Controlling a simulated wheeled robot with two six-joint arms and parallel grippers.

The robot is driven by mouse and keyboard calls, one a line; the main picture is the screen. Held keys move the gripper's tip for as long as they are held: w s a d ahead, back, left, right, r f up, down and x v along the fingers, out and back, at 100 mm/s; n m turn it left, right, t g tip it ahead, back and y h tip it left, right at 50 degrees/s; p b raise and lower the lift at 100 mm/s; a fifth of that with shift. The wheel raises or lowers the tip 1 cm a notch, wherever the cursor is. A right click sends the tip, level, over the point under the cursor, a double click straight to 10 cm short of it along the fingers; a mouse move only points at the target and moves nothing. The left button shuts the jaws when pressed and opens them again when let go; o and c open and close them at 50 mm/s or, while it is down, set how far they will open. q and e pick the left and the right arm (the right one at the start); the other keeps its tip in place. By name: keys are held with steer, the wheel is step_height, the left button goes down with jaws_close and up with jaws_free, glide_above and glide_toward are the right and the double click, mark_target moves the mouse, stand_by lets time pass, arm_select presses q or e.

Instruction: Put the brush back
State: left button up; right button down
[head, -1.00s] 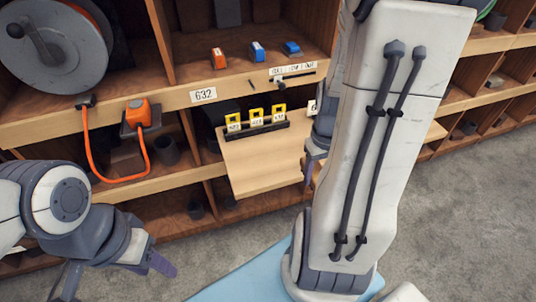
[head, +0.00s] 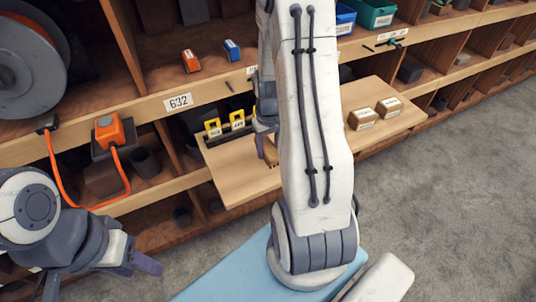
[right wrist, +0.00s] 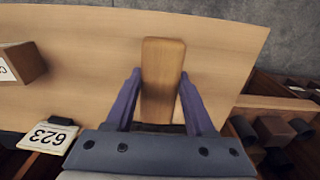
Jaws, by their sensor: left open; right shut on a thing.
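The brush shows as a plain wooden block (right wrist: 163,75) between the two purple fingers of my right gripper (right wrist: 160,95) in the right wrist view. My right gripper is shut on it, over the pale wooden board (right wrist: 105,50). Its bristles are not visible. In the head view, a small brown part of the brush (head: 270,153) shows below my right gripper (head: 264,128), and my right arm hides much of the rest. I cannot tell whether the brush touches the board. My left gripper (head: 100,276) is open and empty at the lower left, away from the shelves.
Two small boxes (head: 375,114) sit on the board's right part. Yellow tags (head: 237,120) stand in a dark rack at its left. An orange device (head: 109,131) with a cable and a cable reel (head: 35,70) are at left. Blue and teal bins (head: 374,13) stand above.

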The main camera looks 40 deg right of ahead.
steer(key=shift+w+d+f, duration=0.1)
steer(key=shift+w+f, duration=0.2)
steer(key=shift+f, duration=1.95)
steer(key=shift+f, duration=0.1)
steer(key=shift+c, duration=1.3)
jaws_free()
